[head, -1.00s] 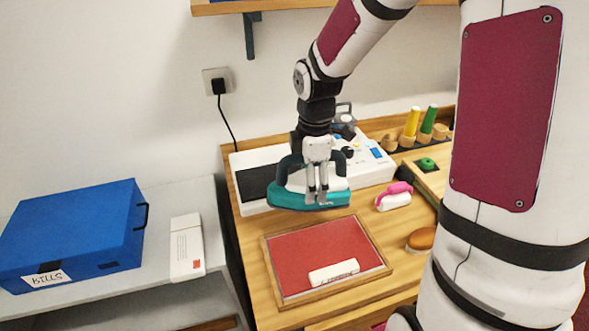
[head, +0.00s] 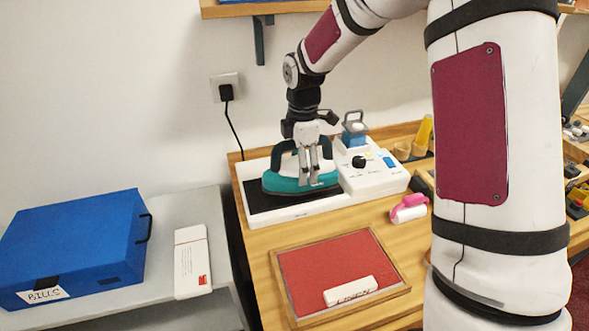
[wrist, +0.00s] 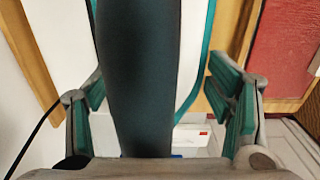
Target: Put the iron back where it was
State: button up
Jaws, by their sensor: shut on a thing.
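The iron (head: 280,186) has a teal lower body, a white top and a dark handle. In the head view my gripper (head: 309,180) is shut on the iron's handle from above. The iron is level over the black plate (head: 256,199) of a white unit (head: 300,213); I cannot tell whether it touches the plate. In the wrist view the dark handle (wrist: 140,80) runs between my green-padded fingers, with the iron's white and teal body below.
A control box (head: 385,182) with a black knob adjoins the plate on the right. A red mat (head: 320,265) in a wooden frame holds a white block (head: 350,291). A pink-handled roller (head: 408,210) lies right. A blue box (head: 75,245) stands on the left grey surface.

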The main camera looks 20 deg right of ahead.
aim_at(294, 157)
jog(key=w, duration=0.1)
jog(key=w+a, duration=0.1)
jog(key=w, duration=0.1)
jog(key=shift+w+f, duration=0.1)
jog(key=shift+d+f, duration=0.1)
jog(key=shift+f, duration=1.6)
jog(key=shift+f, duration=0.15)
jog(key=o, duration=2)
